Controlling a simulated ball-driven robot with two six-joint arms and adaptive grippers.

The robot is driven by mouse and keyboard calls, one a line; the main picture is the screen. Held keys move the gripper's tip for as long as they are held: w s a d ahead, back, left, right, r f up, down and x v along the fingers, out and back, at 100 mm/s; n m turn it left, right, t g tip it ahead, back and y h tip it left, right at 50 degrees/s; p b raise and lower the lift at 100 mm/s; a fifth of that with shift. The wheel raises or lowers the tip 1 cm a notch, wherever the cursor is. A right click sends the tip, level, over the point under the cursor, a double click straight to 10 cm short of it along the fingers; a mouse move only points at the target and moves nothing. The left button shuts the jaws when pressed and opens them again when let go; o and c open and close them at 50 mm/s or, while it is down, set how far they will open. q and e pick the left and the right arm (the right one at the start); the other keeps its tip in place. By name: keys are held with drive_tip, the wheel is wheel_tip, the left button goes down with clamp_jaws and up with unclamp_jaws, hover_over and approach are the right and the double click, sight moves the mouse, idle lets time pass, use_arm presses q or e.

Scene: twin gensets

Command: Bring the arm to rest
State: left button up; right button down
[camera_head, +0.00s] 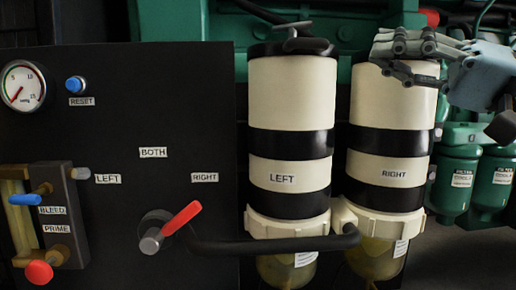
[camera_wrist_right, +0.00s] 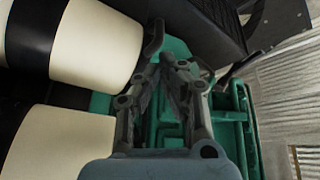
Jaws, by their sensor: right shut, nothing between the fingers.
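My right gripper (camera_head: 392,58) comes in from the right, with its fingers over the top of the white and black filter canister labelled RIGHT (camera_head: 391,140). Its fingers are shut with nothing between them. In the right wrist view, the gripper (camera_wrist_right: 170,75) points along green machinery, with the pale canisters (camera_wrist_right: 95,45) to its left. I cannot tell whether the fingers touch the canister top. My left gripper is not in view.
The LEFT canister (camera_head: 291,130) stands beside the RIGHT one. A black panel (camera_head: 120,220) carries a gauge (camera_head: 22,86), a blue RESET button (camera_head: 76,84) and a red selector lever (camera_head: 181,218) tilted up right. Green filters (camera_head: 457,182) hang at the right.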

drive_tip(key=s+a+f+n+g+h, duration=0.1)
drive_tip(key=s+f+h, duration=0.2)
drive_tip(key=f, duration=0.7)
drive_tip(key=s+a+f+g+h, duration=0.1)
drive_tip(key=s+a+f+h, duration=0.15)
drive_tip(key=f, duration=0.75)
drive_tip(key=s+a+f+n+h, duration=0.1)
drive_tip(key=s+f+h, duration=0.25)
drive_tip(key=f, duration=0.65)
drive_tip(key=s+d+f+m+g+h, duration=0.2)
drive_tip(key=s+d+f+h, duration=0.35)
drive_tip(key=s+f, duration=0.2)
drive_tip(key=s+d+f+m+g+h, duration=0.25)
drive_tip(key=s+d+f+h, duration=0.3)
drive_tip(key=s, duration=0.35)
drive_tip(key=s+d+f+p, duration=0.1)
drive_tip(key=d+f+p, duration=0.1)
drive_tip(key=f, duration=0.9)
drive_tip(key=s+d+f+p, duration=0.1)
drive_tip(key=s+f+p, duration=0.1)
drive_tip(key=f, duration=0.9)
drive_tip(key=s+f+g+p, duration=0.1)
drive_tip(key=s+f, duration=0.4)
drive_tip(key=s, duration=0.4)
drive_tip(key=s+d+f+g+p, duration=0.1)
drive_tip(key=s+f+p, duration=0.1)
drive_tip(key=s+f, duration=0.4)
drive_tip(key=s, duration=0.2)
drive_tip(key=shift+s+d, duration=0.2)
drive_tip(key=shift+s, duration=0.2)
